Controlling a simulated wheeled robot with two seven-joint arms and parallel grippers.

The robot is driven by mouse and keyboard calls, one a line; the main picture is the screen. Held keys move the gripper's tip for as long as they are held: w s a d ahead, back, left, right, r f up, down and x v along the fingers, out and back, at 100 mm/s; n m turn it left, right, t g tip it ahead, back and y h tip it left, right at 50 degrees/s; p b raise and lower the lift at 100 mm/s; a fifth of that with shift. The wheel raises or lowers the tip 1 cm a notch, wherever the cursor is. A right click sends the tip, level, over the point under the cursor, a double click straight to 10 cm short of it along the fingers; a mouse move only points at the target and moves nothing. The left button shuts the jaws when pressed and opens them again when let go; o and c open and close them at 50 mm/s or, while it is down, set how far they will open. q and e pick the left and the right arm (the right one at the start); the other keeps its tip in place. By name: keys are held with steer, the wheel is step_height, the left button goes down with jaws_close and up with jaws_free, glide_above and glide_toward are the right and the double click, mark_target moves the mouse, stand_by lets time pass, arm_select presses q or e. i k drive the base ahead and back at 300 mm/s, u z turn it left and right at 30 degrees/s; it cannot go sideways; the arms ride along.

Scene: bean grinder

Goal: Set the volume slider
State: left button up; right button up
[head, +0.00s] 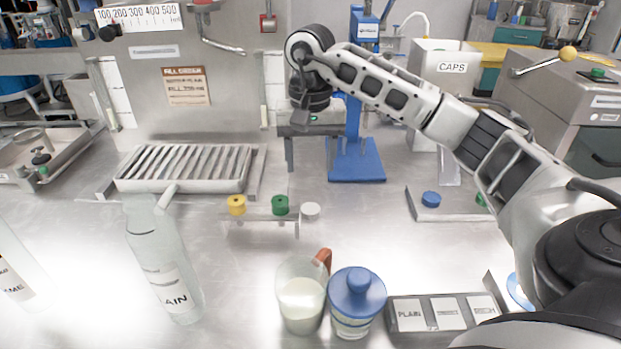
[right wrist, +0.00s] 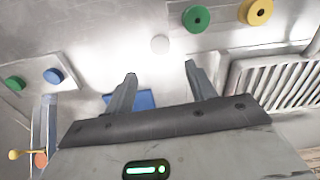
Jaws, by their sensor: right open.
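The volume scale (head: 140,17), marked 100 to 500 ml, is on the metal panel at the upper left of the head view. A black slider knob (head: 109,33) sits just below its left end, near the 100 mark. My right gripper (head: 309,152) points down over the table, well to the right of the scale and in front of the blue stand. In the right wrist view its two fingers (right wrist: 160,85) are spread apart with nothing between them. The scale and knob do not show in that view. My left gripper is not in view.
A slatted drain tray (head: 185,183) lies left of my right gripper. Yellow, green and white caps (head: 280,204) sit in front of it. A bottle (head: 163,258), a jug (head: 301,303) and a blue-lidded jar (head: 356,300) stand nearer. The blue stand (head: 357,165) is close behind the gripper.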

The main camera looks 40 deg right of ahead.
mark_target(107, 33)
steer(key=k, duration=1)
